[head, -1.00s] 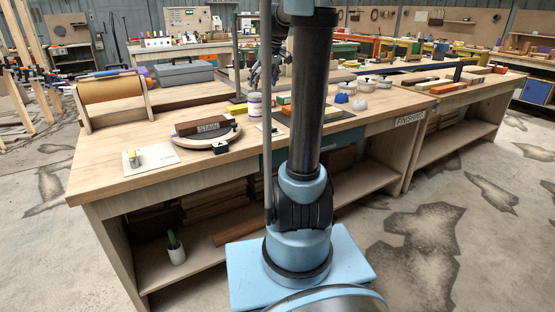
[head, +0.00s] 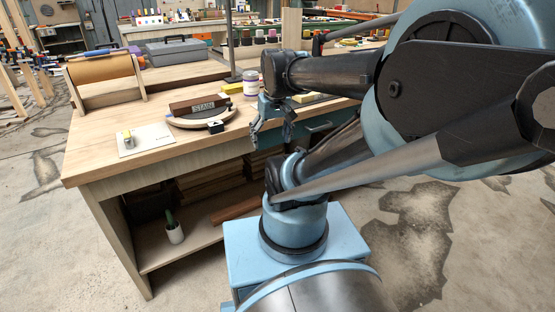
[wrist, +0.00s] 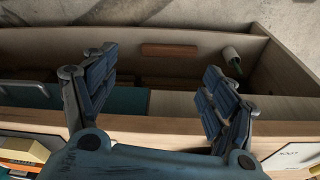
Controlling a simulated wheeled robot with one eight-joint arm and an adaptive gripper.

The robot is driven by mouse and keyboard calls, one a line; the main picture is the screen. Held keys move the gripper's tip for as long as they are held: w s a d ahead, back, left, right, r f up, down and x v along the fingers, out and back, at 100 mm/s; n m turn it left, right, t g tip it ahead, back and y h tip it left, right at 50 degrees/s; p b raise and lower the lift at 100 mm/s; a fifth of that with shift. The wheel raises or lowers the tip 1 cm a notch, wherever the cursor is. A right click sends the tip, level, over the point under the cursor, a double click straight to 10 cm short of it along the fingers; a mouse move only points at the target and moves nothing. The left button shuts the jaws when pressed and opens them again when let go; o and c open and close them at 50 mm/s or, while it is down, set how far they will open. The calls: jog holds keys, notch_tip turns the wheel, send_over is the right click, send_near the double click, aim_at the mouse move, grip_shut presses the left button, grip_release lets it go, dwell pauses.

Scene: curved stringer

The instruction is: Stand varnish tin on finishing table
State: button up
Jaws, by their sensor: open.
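A small white tin with a purple band (head: 250,83) stands upright on the near wooden table (head: 95,145); its label is too small to read, so I cannot tell whether it is the varnish tin. My gripper (head: 272,136) is open and empty, fingers pointing down, in front of that table's front edge and nearer than the tin. In the wrist view my gripper's spread fingers (wrist: 158,68) show above the table's front edge and lower shelf, with nothing between them. The finishing sign is hidden behind my arm now.
The table's front left corner is bare.

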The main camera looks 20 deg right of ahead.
jog(key=s+d+f+m, duration=0.1)
jog(key=s+f, duration=0.4)
jog(key=shift+f, duration=0.25)
jog(key=shift+s, duration=0.1)
